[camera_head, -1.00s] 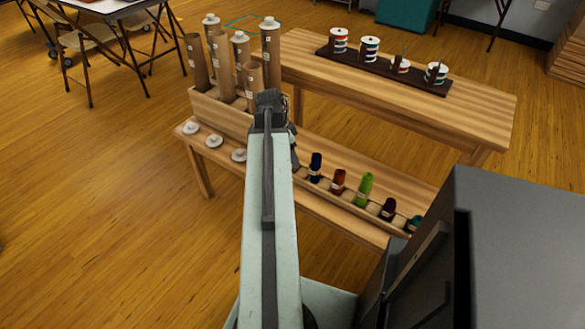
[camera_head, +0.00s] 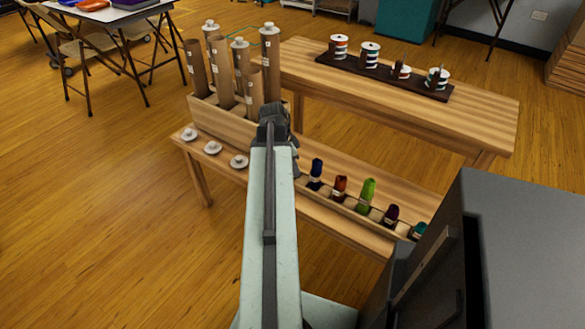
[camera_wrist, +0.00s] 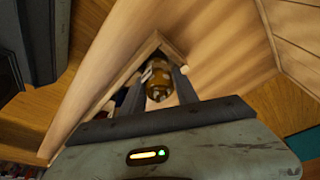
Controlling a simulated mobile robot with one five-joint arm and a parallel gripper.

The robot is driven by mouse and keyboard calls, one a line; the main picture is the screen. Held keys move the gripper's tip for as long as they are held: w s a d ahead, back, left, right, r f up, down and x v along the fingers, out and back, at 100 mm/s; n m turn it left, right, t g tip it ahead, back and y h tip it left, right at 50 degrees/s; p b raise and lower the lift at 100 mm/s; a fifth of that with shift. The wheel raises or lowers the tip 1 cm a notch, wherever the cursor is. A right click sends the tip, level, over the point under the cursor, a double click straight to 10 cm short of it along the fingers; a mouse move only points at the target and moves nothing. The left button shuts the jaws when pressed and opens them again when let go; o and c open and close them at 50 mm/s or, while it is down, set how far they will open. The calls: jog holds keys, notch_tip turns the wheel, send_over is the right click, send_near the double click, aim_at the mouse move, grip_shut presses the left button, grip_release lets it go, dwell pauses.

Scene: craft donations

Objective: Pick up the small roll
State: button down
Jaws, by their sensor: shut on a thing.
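A small amber-brown roll (camera_wrist: 157,84) with a pale band shows between my fingers in the wrist view. My gripper (camera_wrist: 165,88) is shut on it, with one finger on each side. The roll is beside a wooden corner, and I cannot tell whether it still touches its holder. In the head view my gripper (camera_head: 291,160) is at the left end of the row of small coloured rolls, and its held roll is hidden behind my arm.
A blue roll (camera_head: 316,174), an orange-red one (camera_head: 340,187), a green one (camera_head: 367,194) and others stand in a row to the right. Tall cardboard tubes (camera_head: 220,72) stand in a wooden box at left. White discs (camera_head: 213,148) lie in front. A grey cabinet (camera_head: 530,240) is at right.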

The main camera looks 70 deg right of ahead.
notch_tip(320, 180, up, 10)
jog(key=p, duration=0.9)
jog(key=shift+f, duration=0.15)
